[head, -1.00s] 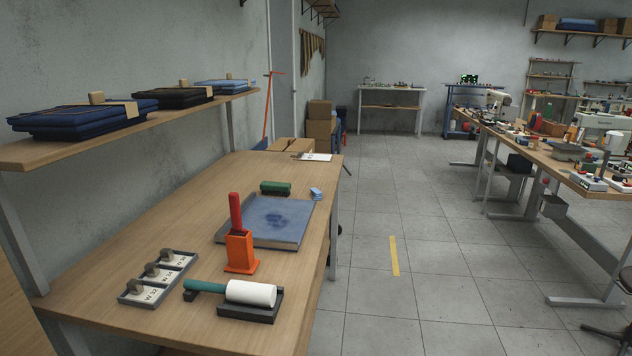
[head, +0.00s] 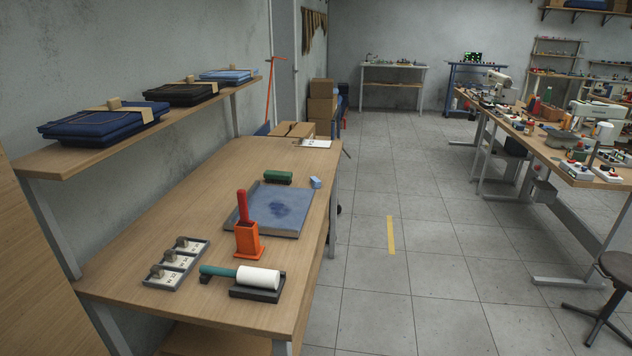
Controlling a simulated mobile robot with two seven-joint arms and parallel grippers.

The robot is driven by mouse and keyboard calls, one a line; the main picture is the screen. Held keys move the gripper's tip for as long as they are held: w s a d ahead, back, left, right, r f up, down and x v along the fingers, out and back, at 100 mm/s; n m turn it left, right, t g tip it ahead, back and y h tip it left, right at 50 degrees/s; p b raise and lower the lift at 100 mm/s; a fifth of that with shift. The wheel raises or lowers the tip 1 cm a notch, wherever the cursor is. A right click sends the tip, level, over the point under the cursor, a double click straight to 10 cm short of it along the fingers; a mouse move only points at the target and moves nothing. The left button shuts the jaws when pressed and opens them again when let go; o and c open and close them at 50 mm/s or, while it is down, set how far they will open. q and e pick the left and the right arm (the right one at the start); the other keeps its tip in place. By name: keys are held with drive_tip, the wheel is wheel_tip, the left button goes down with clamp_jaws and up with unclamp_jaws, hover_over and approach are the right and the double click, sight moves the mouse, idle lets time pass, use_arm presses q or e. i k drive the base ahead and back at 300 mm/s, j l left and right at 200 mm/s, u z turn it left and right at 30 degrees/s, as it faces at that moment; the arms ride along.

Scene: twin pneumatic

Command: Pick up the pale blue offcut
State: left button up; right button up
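A small pale blue piece (head: 315,182), likely the offcut, lies on the wooden workbench (head: 160,238) near its right edge. It is just beyond the far right corner of a shallow grey tray (head: 298,222) with a blue stained pad, and right of a green block (head: 278,177). It is small in view and its exact shape is hard to tell. A larger light blue folded stack (head: 226,75) lies on the shelf above. Neither of my grippers is in view.
On the bench stand an orange holder with a red handle (head: 248,240), a white roller on a black rest (head: 257,294), and a grey rack of stamps (head: 178,264). A shelf (head: 60,157) overhangs the left side. Open floor (head: 400,290) lies right; a stool (head: 605,308) is at far right.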

sight(316, 183)
drive_tip(key=i+l+u, duration=0.1)
drive_tip(key=i+l, duration=0.7)
drive_tip(key=i+l+u, duration=0.15)
drive_tip(key=i+l, duration=0.65)
drive_tip(key=l, duration=0.2)
drive_tip(key=i+l+u, duration=0.15)
drive_tip(key=i+l, duration=0.2)
drive_tip(key=l, duration=0.15)
